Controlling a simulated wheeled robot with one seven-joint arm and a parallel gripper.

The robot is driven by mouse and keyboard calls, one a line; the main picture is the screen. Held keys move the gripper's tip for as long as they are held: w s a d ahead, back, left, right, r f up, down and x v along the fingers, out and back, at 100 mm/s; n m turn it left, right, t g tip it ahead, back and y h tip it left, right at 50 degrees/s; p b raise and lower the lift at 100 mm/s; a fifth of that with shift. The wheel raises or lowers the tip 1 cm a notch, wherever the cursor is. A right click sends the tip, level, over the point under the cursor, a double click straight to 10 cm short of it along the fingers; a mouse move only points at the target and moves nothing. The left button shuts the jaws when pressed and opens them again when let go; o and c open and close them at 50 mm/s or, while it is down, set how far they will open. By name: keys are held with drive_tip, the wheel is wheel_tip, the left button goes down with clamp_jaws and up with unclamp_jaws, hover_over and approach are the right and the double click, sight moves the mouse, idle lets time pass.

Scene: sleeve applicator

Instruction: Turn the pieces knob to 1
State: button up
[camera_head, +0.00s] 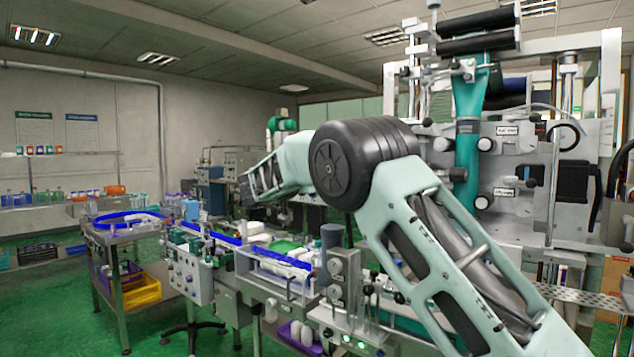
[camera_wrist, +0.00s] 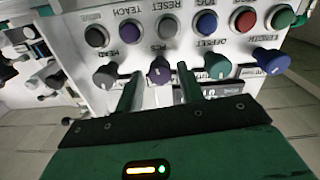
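My gripper (camera_wrist: 159,78) is open, with one dark green finger on each side of this knob. The fingertips are close to the knob, with a gap on either side; I cannot tell whether they reach past its face. The numbers around the knob are too small or hidden to read. In the head view my arm stretches to the left and the gripper's fingers cannot be made out.
A row of coloured buttons, including a red one (camera_wrist: 243,19), lies above. A machine (camera_head: 520,150) stands right in the head view.

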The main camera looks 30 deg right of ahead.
drive_tip(key=c, duration=0.6)
drive_tip(key=shift+n+b, duration=0.3)
drive_tip(key=shift+b, duration=0.05)
drive_tip(key=n+p, duration=1.1)
drive_tip(key=n, duration=2)
drive_tip(key=shift+r+n, duration=0.15)
drive_tip(key=shift+n, duration=0.15)
